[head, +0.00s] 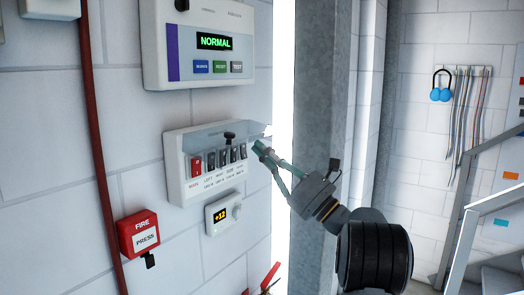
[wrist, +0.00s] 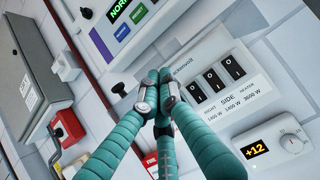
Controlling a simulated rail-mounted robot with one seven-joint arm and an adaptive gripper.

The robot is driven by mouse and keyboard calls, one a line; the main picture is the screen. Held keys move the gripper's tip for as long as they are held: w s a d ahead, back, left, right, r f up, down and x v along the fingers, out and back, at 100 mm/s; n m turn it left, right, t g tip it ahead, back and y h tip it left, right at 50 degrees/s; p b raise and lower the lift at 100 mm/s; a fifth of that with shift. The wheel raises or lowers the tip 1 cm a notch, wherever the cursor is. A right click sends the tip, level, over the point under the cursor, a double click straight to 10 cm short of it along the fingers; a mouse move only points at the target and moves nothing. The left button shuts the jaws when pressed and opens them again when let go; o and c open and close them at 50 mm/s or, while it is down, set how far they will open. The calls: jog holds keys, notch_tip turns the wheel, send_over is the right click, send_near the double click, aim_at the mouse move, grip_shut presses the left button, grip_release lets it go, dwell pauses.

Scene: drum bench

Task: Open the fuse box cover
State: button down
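The white fuse box (head: 173,175) is on the wall with a red switch and several black switches. A see-through cover (head: 205,139) with a black knob (head: 229,135) lies along its top. The cover seems to jut outward past the box's right edge, but its exact angle is hard to tell. My gripper (head: 260,147) is just right of the box, by the cover's right end and apart from the knob. In the wrist view the teal fingertips (wrist: 159,82) are together with nothing visible between them. They hide part of the box front. The knob (wrist: 118,89) shows to their left.
Above is a control panel (head: 157,50) reading NORMAL. Below are a dial unit (head: 224,213) reading +12 and a red fire call point (head: 139,234). A red pipe (head: 97,130) runs down the left. A grey steel column (head: 320,80) stands close behind my arm.

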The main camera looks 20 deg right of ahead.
jog(key=shift+r, duration=0.55)
jog(key=f+b+v, duration=0.1)
jog(key=b+v, duration=0.8)
jog(key=v, duration=0.2)
jog(key=shift+f, duration=0.3)
jog(key=shift+w+a, duration=0.15)
jog(key=shift+w, duration=0.05)
